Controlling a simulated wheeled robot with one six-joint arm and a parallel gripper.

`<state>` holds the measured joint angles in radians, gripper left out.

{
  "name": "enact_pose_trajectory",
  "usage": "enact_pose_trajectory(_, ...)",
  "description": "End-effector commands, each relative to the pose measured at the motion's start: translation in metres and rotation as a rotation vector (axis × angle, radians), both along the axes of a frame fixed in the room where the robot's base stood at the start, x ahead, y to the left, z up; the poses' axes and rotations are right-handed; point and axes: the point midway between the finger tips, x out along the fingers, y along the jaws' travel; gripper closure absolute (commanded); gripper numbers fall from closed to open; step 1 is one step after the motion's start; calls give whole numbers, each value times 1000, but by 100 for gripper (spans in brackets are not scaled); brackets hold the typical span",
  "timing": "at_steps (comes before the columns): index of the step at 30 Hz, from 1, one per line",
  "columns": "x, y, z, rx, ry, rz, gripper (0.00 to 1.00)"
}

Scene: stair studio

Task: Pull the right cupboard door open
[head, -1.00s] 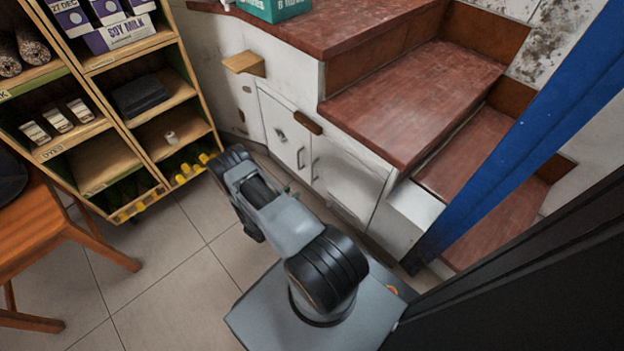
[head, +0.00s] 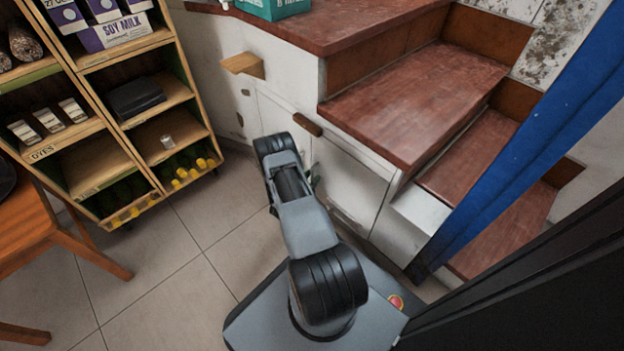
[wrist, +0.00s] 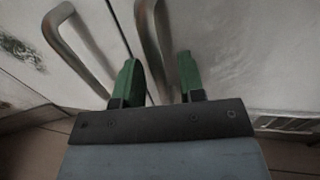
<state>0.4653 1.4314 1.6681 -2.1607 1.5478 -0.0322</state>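The right cupboard door (head: 352,180) is a scuffed white panel under the stairs, and it looks shut. Its bar handle (wrist: 155,45) shows in the wrist view, between the two green fingers of my gripper (wrist: 158,65). The fingers are apart, with visible gaps beside the bar; I cannot tell whether either one touches it. The left door's handle (wrist: 78,45) is outside the fingers, to the left. In the head view my arm hides both handles and most of the gripper; only a bit of green shows beside the arm.
Red-brown steps (head: 415,100) rise above and right of the cupboard. A wooden ledge (head: 243,65) juts out at its upper left. A stocked shelf unit (head: 105,165) and a wooden stool (head: 40,225) stand left. A blue post (head: 520,140) stands right. Tiled floor (head: 180,270) lies clear between.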

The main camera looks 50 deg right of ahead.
Motion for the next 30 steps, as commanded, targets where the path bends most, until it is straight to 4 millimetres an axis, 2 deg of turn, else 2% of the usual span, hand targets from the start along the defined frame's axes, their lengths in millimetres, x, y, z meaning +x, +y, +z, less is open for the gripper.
enact_pose_trajectory(11,0,-4,0,1,1,0,63)
enact_pose_trajectory(22,0,-4,0,1,1,-1,99)
enact_pose_trajectory(30,0,-3,0,1,1,-1,100)
